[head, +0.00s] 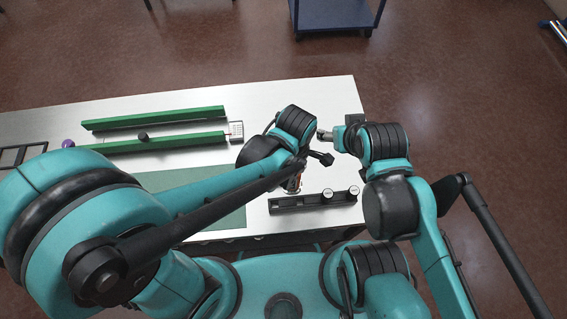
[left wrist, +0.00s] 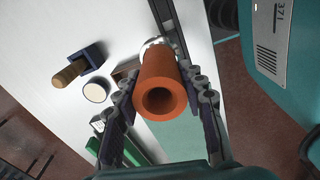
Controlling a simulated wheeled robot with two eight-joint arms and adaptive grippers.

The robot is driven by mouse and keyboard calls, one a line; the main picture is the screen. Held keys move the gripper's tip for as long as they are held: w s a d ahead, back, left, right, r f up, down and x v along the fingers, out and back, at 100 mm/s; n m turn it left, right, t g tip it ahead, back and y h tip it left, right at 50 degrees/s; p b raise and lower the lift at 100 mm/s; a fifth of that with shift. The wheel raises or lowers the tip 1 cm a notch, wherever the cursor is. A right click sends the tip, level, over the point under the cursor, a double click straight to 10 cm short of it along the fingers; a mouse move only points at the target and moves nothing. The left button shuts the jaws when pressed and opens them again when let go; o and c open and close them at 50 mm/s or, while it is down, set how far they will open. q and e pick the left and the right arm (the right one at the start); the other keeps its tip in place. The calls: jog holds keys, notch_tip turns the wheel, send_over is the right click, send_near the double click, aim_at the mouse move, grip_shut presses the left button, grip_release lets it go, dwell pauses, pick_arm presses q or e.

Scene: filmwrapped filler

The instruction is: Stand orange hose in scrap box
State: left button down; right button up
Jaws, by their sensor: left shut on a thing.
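The orange hose (left wrist: 162,82) is a short, thick tube with its open end facing the left wrist camera. My left gripper (left wrist: 162,90) is shut on it, one finger on each side. The hose's far end is hidden behind its body. In the head view my left forearm covers most of the gripper, and only a small orange patch of the hose (head: 294,184) shows. My right gripper (head: 326,135) points left above the table, and its fingers are too small to read. I cannot tell which container is the scrap box.
A long black rack (head: 290,204) with white-capped cylinders lies near the table's front edge. Green rails (head: 155,118) lie at the back left, with a purple ball (head: 68,144). A dark blue holder (left wrist: 88,56) with a brown peg shows in the left wrist view.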

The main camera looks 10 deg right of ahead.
pick_arm(q)
jog(key=shift+w+a+f+b, duration=1.05)
jog(key=shift+w+f+b, duration=0.25)
jog(key=shift+w+f, duration=0.4)
jog(key=shift+w+a+f+b, duration=1.05)
jog(key=shift+w+f+b, duration=0.35)
jog(key=shift+f, duration=0.55)
jog(key=shift+w+a+f+b, duration=1.05)
jog(key=shift+w+f+b, duration=0.2)
jog(key=shift+w+f, duration=0.45)
jog(key=shift+s+f, duration=0.15)
jog(key=shift+f, duration=0.15)
jog(key=c, duration=0.9)
grip_release()
